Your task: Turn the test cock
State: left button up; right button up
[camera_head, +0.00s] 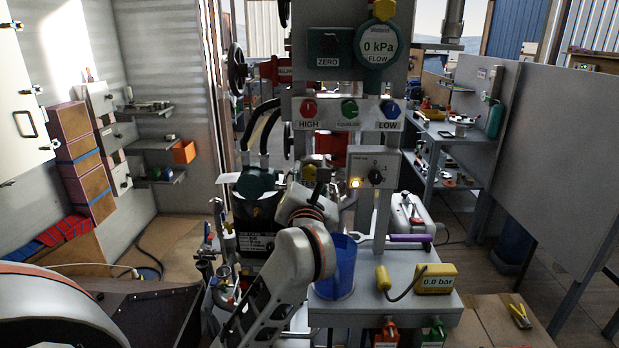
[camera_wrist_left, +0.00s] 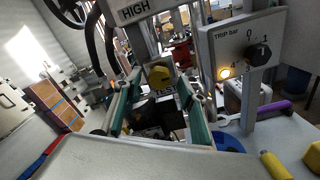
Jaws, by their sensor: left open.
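A yellow knob (camera_wrist_left: 160,76), which seems to be the test cock, shows in the left wrist view below the HIGH label. A small label below it is too small to read for certain. In the head view the yellow knob (camera_head: 309,172) sits below the HIGH knob, just above my left gripper (camera_head: 311,184). In the left wrist view my left gripper (camera_wrist_left: 162,92) is open, with one green-padded finger on each side of the knob's line. I cannot tell whether either finger touches it. My right gripper is in neither view.
The panel has HIGH (camera_head: 309,108), equalise (camera_head: 350,109) and LOW (camera_head: 390,109) knobs. A TRIP dial box (camera_head: 373,172) stands close to the right. A blue cup (camera_head: 335,280), a purple-handled wrench (camera_head: 410,238) and a yellow gauge (camera_head: 436,279) are on the bench.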

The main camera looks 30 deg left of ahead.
pick_arm(q)
jog(key=shift+p+v, duration=0.5)
jog(key=shift+v, duration=0.95)
jog(key=v, duration=0.3)
jog(key=shift+s+p, duration=0.1)
jog(key=shift+p, duration=0.3)
notch_tip(320, 180, up, 10)
